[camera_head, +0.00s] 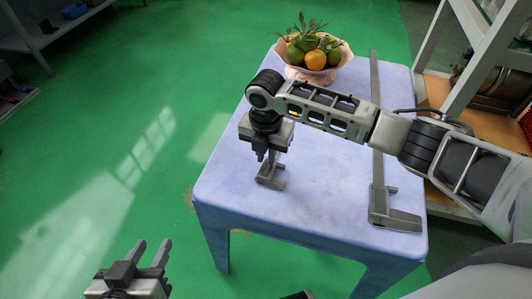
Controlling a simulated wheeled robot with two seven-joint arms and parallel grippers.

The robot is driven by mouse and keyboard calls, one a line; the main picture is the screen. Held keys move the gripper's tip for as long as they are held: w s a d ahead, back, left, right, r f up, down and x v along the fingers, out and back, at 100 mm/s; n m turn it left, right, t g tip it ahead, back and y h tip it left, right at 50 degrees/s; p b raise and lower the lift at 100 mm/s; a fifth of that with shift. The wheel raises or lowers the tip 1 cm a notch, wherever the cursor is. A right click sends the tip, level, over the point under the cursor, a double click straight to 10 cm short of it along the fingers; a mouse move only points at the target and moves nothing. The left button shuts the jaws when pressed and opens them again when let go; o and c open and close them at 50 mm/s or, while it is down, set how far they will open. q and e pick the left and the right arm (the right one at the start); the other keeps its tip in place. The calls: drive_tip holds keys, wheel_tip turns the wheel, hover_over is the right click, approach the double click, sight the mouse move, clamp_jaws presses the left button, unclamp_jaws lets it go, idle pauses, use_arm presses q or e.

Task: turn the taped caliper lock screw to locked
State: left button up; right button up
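A long grey caliper (379,178) lies along the right side of the blue table, its jaws toward the near right corner. A small projection shows beside its bar near the jaws. I cannot make out tape or the lock screw's setting. My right gripper (271,182) points down over the table's left part, left of the caliper and apart from it. Its fingers are seen nearly end-on, so their gap is unclear. My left gripper (149,252) is off the table at the lower left, open and empty, with its two fingers apart.
The blue table (325,205) has a bare top between my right gripper and the caliper. A bowl of fruit (315,62) stands at its far end. A shelf rack (463,60) stands close on the right. Green floor is clear on the left.

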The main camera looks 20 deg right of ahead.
clamp_jaws()
